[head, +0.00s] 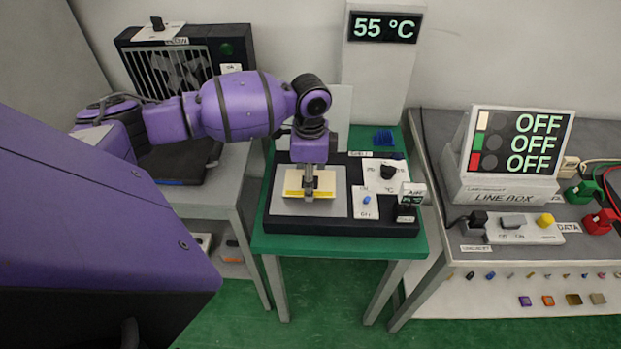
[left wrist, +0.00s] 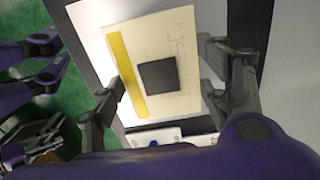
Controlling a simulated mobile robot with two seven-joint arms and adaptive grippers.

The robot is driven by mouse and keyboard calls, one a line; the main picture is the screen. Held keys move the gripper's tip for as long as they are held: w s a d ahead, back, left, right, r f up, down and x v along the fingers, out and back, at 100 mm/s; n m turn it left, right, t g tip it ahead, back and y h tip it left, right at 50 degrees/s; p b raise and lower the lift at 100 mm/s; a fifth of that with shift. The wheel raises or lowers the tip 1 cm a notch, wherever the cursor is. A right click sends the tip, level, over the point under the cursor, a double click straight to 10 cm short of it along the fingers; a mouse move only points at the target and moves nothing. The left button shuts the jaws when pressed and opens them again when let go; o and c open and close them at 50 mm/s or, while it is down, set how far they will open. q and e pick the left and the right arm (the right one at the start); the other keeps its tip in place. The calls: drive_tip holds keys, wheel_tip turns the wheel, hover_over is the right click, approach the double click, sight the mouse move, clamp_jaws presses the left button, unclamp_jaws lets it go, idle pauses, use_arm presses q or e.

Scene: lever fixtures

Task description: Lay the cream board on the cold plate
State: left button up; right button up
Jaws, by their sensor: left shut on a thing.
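The cream board (left wrist: 183,40) has a yellow strip along one edge and a dark square in its middle. It lies flat over the pale metal cold plate (head: 285,206), and it also shows in the head view (head: 324,184). I cannot tell whether it touches the plate. My left gripper (head: 309,196) points straight down and is shut on the board. In the left wrist view its fingers (left wrist: 160,92) are at two opposite edges of the board. A grey and purple part that looks like my right gripper (left wrist: 38,146) is at the lower left; its jaws are unclear.
The plate sits in a black base with a dial (head: 388,172) and a blue-knobbed switch (head: 366,200), on a green table (head: 270,243). A sign (head: 385,27) behind reads 55 °C. A line box (head: 500,190) stands right, a fan unit (head: 180,66) left.

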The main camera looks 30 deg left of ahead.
use_arm(q)
drive_tip(key=shift+f, duration=0.2)
drive_tip(key=shift+f, duration=0.2)
drive_tip(key=o, duration=1.2)
wheel_tip(320, 180, up, 12)
drive_tip(key=shift+r+p, duration=0.2)
drive_tip(key=shift+p, duration=0.1)
